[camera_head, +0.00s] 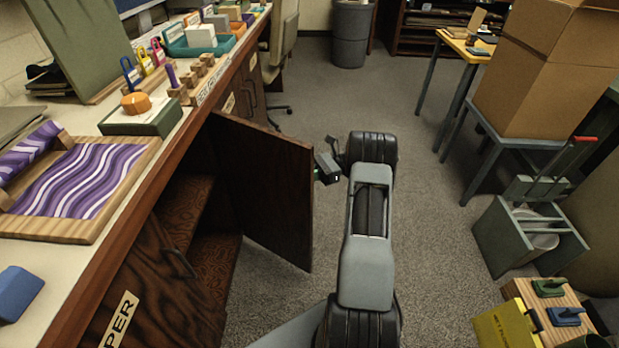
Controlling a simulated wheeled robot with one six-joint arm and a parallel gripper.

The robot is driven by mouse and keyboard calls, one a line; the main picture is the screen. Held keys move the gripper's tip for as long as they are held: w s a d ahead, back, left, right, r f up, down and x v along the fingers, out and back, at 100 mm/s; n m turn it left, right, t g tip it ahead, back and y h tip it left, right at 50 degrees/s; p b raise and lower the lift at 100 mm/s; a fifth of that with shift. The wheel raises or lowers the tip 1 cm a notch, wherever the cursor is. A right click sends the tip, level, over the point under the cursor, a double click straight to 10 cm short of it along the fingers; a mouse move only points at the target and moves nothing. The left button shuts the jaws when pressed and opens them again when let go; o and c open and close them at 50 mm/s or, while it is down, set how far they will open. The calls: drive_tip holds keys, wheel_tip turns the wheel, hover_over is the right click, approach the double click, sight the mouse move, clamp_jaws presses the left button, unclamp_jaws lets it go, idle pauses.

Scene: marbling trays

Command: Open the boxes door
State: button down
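A dark brown wooden cabinet door (265,188) under the counter at the left stands swung out into the aisle. Behind it the cabinet (208,235) shows an opening with a reddish-brown shelf inside. My gripper (325,168) is at the outer edge of this door, near its top, on the side away from me. The fingers are small and partly hidden, so I cannot tell whether they are open or shut, or whether they touch the door. A second cabinet door (160,290), nearer to me, is closed and has a handle.
The counter (60,262) holds a purple marbled tray (88,178), a blue block (17,292) and several small items. At the right stand cardboard boxes (545,80) on a small table and a grey-green bucket (530,235). The carpet (430,200) between is clear.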

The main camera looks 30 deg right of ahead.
drive_tip(key=shift+d+f, duration=0.1)
drive_tip(key=c, duration=1.4)
unclamp_jaws()
drive_tip(key=shift+d, duration=0.1)
drive_tip(key=shift+o, duration=1)
